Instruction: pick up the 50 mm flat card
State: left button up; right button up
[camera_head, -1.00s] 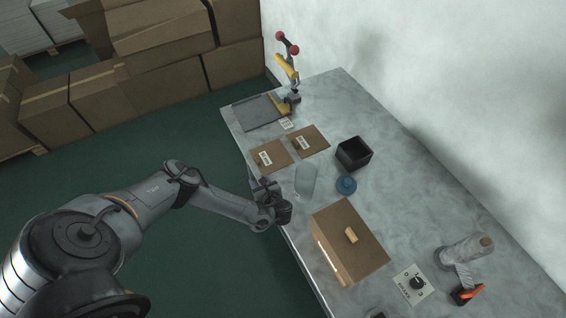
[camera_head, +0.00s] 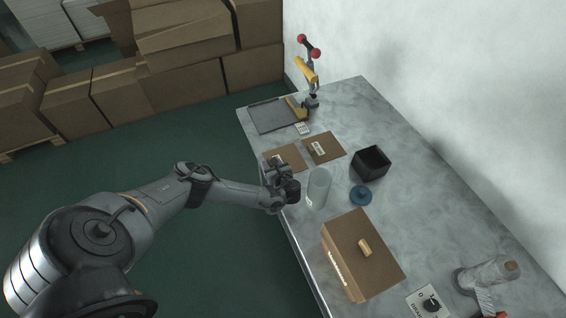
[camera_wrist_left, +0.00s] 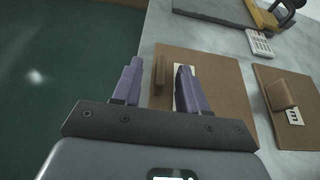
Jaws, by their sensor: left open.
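Two flat brown cards lie side by side on the table, each with a raised tan tab and a white label. The nearer-edge card (camera_head: 291,154) is partly hidden by my left gripper (camera_head: 277,172); the other card (camera_head: 325,148) is to its right. I cannot read which is 50 mm. In the left wrist view, my open left gripper (camera_wrist_left: 158,70) hangs over the edge-side card (camera_wrist_left: 218,74). Its purple fingers are either side of the tan tab (camera_wrist_left: 160,74), with the right finger over the label. Contact cannot be told. The other card (camera_wrist_left: 293,105) lies to the right.
A grey tray (camera_head: 270,115) and a yellow lever tool with red knobs (camera_head: 306,70) stand at the far end. A clear cylinder (camera_head: 319,188), black open box (camera_head: 371,162), blue lid (camera_head: 361,195) and brown box (camera_head: 360,255) stand nearer. The table's left edge is close to my gripper.

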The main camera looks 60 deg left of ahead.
pick_arm(q)
jog(key=shift+b+x, duration=0.3)
jog(key=shift+x, duration=1.05)
jog(key=shift+d, duration=0.1)
grip_shut()
jog(key=shift+r, duration=0.1)
